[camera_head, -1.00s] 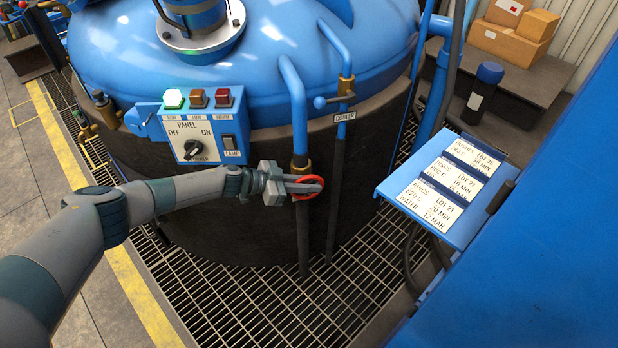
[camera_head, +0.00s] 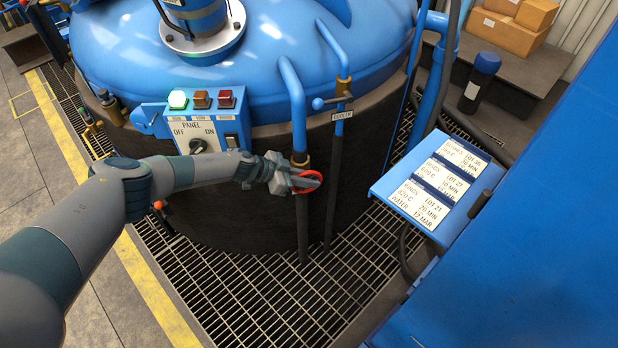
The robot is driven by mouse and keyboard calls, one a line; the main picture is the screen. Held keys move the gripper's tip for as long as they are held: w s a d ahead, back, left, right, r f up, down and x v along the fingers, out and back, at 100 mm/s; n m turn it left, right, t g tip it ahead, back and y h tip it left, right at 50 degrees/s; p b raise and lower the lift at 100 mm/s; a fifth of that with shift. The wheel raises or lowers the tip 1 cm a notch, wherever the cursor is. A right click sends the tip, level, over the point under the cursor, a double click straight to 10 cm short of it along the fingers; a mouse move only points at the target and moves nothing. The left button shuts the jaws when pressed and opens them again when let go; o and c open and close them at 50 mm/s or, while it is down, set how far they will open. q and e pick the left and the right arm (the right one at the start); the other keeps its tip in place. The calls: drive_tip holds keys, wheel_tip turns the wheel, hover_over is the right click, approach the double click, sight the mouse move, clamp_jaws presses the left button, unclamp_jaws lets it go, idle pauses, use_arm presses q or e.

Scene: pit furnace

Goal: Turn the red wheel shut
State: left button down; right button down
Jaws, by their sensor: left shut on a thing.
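The red wheel (camera_head: 319,177) is a small ring on a vertical pipe (camera_head: 302,225) in front of the furnace. My left gripper (camera_head: 305,182) reaches in from the left and is shut on the wheel. Its fingers cover part of the ring, and the wheel's far side is partly hidden. My right gripper is not in view.
The blue-lidded furnace (camera_head: 330,75) stands right behind the wheel. A control panel (camera_head: 200,120) with a knob and lights sits above my left forearm. A second pipe with a lever valve (camera_head: 330,101) is close by on the right. A blue label board (camera_head: 385,187) stands further right.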

use_arm(q)
drive_tip(key=c, duration=1.8)
unclamp_jaws()
drive_tip(key=shift+o, duration=0.2)
drive_tip(key=shift+a, duration=0.1)
drive_tip(key=v, duration=1.7)
drive_tip(key=shift+a, duration=0.1)
